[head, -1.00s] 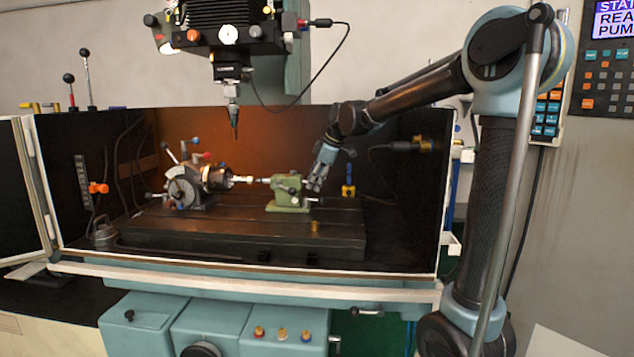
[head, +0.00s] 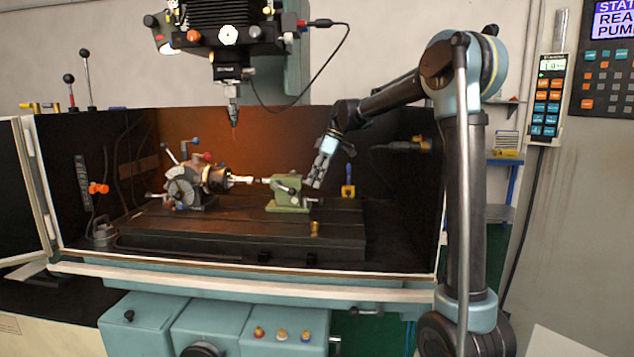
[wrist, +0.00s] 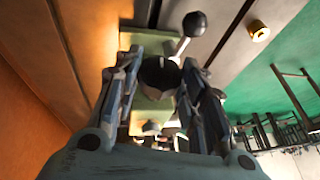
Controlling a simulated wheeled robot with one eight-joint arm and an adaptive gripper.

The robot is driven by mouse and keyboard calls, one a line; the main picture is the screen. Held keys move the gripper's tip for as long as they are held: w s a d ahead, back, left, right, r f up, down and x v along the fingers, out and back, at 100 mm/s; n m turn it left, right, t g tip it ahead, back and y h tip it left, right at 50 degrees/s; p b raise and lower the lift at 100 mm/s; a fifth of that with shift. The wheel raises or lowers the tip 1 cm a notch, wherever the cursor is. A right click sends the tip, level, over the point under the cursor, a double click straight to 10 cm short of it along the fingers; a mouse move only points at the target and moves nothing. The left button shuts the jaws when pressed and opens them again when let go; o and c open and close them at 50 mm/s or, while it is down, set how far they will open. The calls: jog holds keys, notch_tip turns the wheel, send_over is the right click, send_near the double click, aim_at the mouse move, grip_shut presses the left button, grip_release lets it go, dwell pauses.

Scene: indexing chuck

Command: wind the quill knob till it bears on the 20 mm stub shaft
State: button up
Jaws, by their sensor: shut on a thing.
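The green tailstock (head: 287,196) stands on the machine table, right of the indexing chuck (head: 212,178). The pale stub shaft (head: 240,180) reaches out of the chuck toward the tailstock's quill. Whether the quill tip touches the shaft is too small to tell. My gripper (head: 317,182) is at the right end of the tailstock. In the wrist view my gripper (wrist: 158,68) is shut on the dark round quill knob (wrist: 158,76), with a finger on each side. In the head view the knob is hidden by the fingers.
A ball-ended lever (wrist: 193,24) stands close beyond the fingers. The spindle tool (head: 234,115) hangs above the chuck area. A brass piece (head: 315,229) sits on the table (head: 240,235) below the gripper. A blue-and-yellow item (head: 348,189) is behind it.

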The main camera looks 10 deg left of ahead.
jog(key=shift+w, duration=0.15)
jog(key=o, duration=1.1)
jog(key=shift+c, duration=0.2)
jog(key=v, duration=1.2)
jog(key=shift+f, duration=0.1)
